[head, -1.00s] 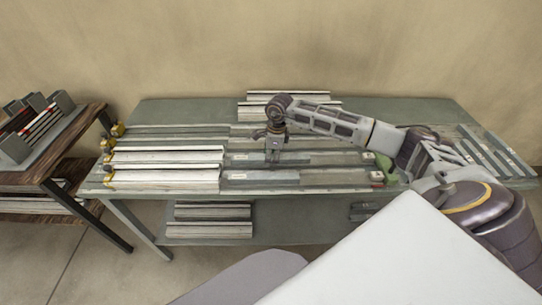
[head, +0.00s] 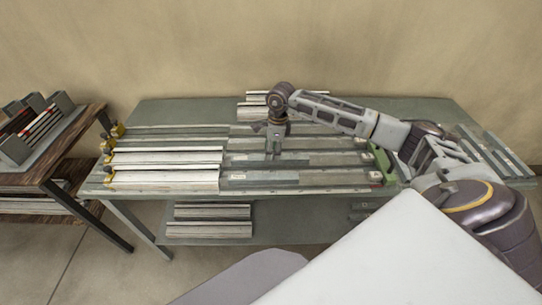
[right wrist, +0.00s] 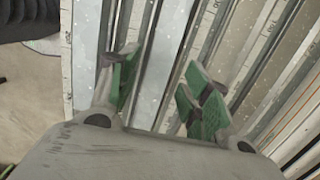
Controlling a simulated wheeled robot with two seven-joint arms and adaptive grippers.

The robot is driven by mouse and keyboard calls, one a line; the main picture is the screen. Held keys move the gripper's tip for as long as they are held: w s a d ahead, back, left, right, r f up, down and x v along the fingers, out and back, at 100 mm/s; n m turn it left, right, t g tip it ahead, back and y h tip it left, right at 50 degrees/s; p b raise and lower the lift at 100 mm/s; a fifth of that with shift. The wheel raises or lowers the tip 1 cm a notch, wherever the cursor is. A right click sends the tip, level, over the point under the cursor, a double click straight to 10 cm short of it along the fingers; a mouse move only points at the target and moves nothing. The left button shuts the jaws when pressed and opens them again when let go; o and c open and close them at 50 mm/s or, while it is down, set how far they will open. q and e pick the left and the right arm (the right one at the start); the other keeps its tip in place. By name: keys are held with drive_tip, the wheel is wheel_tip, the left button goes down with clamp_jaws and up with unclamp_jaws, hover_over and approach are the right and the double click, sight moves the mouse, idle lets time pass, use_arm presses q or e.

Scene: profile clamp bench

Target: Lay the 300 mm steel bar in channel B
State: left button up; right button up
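My right gripper (head: 274,153) points down over the middle of the bench, above a grey bar (head: 297,160) lying lengthwise in one of the channels. In the right wrist view its green-padded fingers (right wrist: 158,90) are spread apart with nothing held between them. Grey speckled strips run beneath them. A second grey bar (head: 262,181) lies nearer the front edge, to the right of the pale profiles. Channel letters are too small to read, so I cannot tell which channel is B. My left gripper is out of view.
Pale profiles (head: 165,176) fill the bench's left half, with yellow-and-black clamps (head: 108,175) at their ends. A green block (head: 381,162) stands at the channels' right end. More profiles lie behind and on the lower shelf (head: 209,230). A wooden rack table (head: 60,160) stands left.

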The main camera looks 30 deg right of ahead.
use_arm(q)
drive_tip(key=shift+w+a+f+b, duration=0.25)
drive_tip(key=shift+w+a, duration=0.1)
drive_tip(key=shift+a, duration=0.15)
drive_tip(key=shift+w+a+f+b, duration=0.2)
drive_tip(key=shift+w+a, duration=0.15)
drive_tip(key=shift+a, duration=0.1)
use_arm(e)
wheel_tip(320, 180, up, 9)
drive_tip(key=shift+s+d, duration=0.2)
drive_tip(key=shift+d, duration=0.2)
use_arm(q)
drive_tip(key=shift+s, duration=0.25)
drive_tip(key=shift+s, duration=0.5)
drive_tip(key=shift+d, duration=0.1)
